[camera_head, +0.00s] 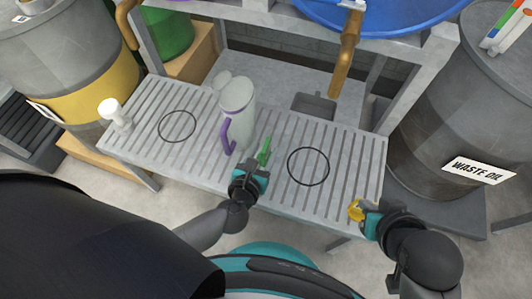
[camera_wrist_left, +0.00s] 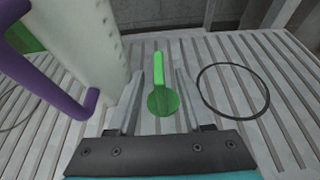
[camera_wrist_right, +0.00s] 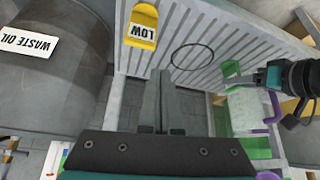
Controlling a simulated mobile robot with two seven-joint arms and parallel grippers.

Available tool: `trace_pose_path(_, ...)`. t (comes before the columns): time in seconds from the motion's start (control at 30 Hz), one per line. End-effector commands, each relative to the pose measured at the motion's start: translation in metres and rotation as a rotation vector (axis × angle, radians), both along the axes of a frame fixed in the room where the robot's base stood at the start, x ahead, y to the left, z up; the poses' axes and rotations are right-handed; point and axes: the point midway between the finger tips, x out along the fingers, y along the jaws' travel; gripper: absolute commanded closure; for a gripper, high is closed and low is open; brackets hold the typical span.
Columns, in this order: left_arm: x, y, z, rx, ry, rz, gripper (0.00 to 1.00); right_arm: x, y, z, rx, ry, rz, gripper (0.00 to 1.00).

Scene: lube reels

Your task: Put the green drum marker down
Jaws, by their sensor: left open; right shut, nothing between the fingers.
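The green drum marker (camera_head: 264,151) is on the slatted grate, right of the white jug. In the left wrist view the marker (camera_wrist_left: 163,95) has a round green disc and a narrow tab, and lies between my fingers with gaps on both sides. My left gripper (camera_head: 255,172) is open around it; whether the marker touches the slats is hard to tell. My right gripper (camera_head: 366,214) is shut and empty near the grate's right front corner; its closed fingers (camera_wrist_right: 166,100) also show in the right wrist view.
A jug with a purple handle (camera_head: 237,105) stands close left of my left gripper. A yellow LOW tag (camera_wrist_right: 143,25) is near my right gripper. The slatted grate (camera_head: 340,185) has black circle outlines. A grey waste oil drum (camera_head: 440,130) stands at the right.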

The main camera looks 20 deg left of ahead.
Motion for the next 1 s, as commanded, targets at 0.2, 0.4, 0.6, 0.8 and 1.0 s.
trace_pose_path(0.2, 0.014, -0.001, -0.007, 0.001, 0.000, -0.001, 0.50, 0.010, 0.013, -0.004, 0.038, -0.086, 0.019, 1.00)
trace_pose_path(0.4, 0.017, -0.001, -0.008, 0.001, 0.001, -0.001, 0.50, 0.014, 0.016, -0.003, 0.050, -0.113, 0.023, 1.00)
trace_pose_path(0.6, 0.017, -0.001, -0.008, 0.000, 0.001, 0.000, 0.53, 0.014, 0.016, -0.003, 0.050, -0.113, 0.023, 1.00)
trace_pose_path(0.8, 0.017, -0.001, -0.008, 0.000, 0.000, 0.000, 0.76, 0.014, 0.016, -0.003, 0.050, -0.112, 0.023, 1.00)
trace_pose_path(1.0, 0.017, -0.001, -0.008, 0.000, 0.000, 0.000, 0.98, 0.014, 0.016, -0.003, 0.050, -0.112, 0.023, 1.00)
